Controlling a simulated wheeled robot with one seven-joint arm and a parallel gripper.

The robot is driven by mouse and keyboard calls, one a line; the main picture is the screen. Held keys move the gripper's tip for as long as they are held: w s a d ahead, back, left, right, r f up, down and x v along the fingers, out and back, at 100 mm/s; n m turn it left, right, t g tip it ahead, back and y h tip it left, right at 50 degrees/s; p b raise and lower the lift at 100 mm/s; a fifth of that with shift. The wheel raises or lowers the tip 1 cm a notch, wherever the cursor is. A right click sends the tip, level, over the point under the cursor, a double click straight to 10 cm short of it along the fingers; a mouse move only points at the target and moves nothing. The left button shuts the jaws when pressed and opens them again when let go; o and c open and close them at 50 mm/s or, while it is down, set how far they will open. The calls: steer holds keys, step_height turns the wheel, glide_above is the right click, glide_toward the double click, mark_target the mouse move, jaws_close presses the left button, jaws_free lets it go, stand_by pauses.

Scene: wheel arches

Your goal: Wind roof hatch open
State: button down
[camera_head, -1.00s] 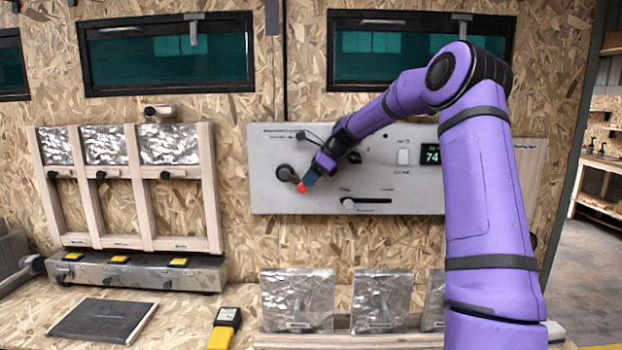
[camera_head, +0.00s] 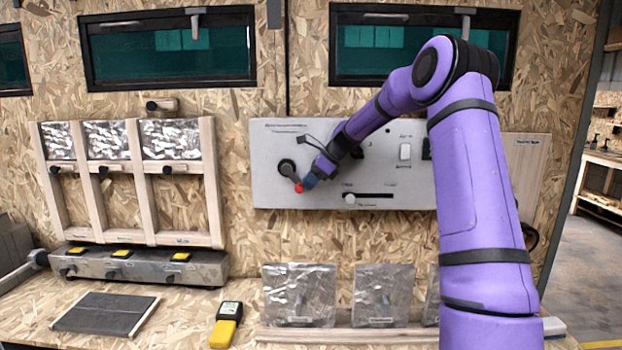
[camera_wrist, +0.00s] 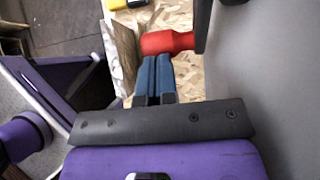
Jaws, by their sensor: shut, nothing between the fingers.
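A crank on the grey wall panel has a round black hub (camera_head: 287,168) and a short arm pointing down and slightly right. The arm ends in a red knob (camera_head: 299,188). My gripper (camera_head: 308,182) is at the knob's right side, with its blue fingers shut and nothing between them. In the wrist view, the closed fingertips (camera_wrist: 155,62) are just below the red knob (camera_wrist: 168,42), touching or nearly so. The knob is beside the fingers, not between them. I cannot tell which part is the roof hatch.
The grey panel (camera_head: 270,192) also carries a slider (camera_head: 350,198) and a switch (camera_head: 405,151). Dark windows (camera_head: 168,48) are above. A wooden frame (camera_head: 213,180) stands at left. A yellow meter (camera_head: 226,325) and foil-faced plates (camera_head: 298,292) are on the bench below.

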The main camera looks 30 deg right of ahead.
steer(key=shift+x, duration=2.85)
steer(key=shift+w+a+r+t+y, duration=0.15)
steer(key=shift+w+a+t+y, duration=0.7)
steer(key=shift+a+t+y, duration=0.5)
steer(key=shift+w+a+r+t+y, duration=0.15)
steer(key=shift+w+a+t+y, duration=0.65)
steer(key=shift+a+y, duration=0.6)
steer(key=shift+w+a+r+t+y, duration=0.2)
steer(key=shift+w+a+t+y, duration=0.75)
steer(key=shift+y, duration=0.8)
steer(key=shift+f, duration=0.1)
steer(key=s+d+f, duration=0.1)
steer(key=f, duration=0.5)
steer(key=s+d+f, duration=0.1)
steer(key=d+f, duration=0.1)
steer(key=f, duration=0.5)
steer(key=shift+s+d, duration=0.25)
